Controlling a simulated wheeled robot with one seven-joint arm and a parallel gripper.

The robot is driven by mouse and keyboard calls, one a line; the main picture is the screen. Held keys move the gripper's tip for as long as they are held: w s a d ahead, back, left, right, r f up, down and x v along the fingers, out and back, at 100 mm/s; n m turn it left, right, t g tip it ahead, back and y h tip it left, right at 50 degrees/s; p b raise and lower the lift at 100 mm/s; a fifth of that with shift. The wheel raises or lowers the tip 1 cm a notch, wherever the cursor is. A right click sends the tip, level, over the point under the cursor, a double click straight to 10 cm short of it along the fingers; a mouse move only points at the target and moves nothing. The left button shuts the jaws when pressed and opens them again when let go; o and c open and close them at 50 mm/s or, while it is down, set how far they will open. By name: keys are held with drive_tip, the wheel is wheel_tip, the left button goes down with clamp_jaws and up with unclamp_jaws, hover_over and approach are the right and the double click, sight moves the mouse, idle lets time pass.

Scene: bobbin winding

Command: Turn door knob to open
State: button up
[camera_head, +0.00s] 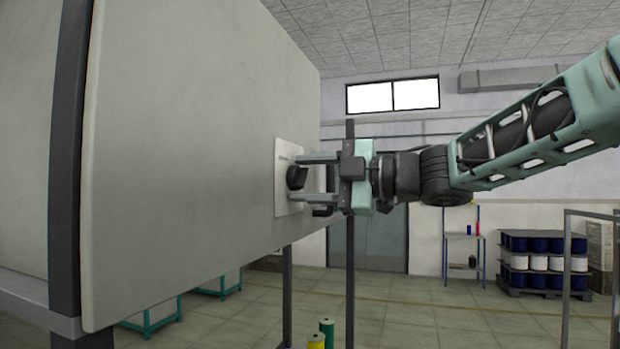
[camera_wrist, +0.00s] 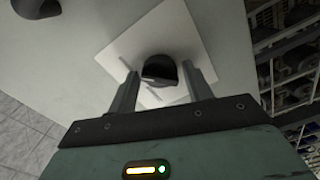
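A black door knob (camera_head: 296,177) sits on a pale square plate (camera_head: 287,205) on a large light grey door panel (camera_head: 190,150). In the wrist view the knob (camera_wrist: 160,70) lies between and just beyond the two fingertips, with the plate (camera_wrist: 150,40) turned at an angle behind it. My gripper (camera_head: 312,178) reaches in from the right with its fingers apart, one above and one below the knob. In the wrist view my gripper (camera_wrist: 161,78) shows a gap on both sides of the knob. I cannot tell how deep the fingertips reach over it.
A dark handle-like part (camera_wrist: 38,7) shows on the panel at the top left of the wrist view. A dark upright post (camera_head: 350,270) stands behind my gripper. Green and yellow spools (camera_head: 326,332) are below. A rack of blue and white spools (camera_head: 540,262) stands far right.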

drive_tip(key=shift+o, duration=0.4)
drive_tip(key=b+v, duration=0.7)
drive_tip(key=v, duration=1)
drive_tip(key=shift+d, duration=0.2)
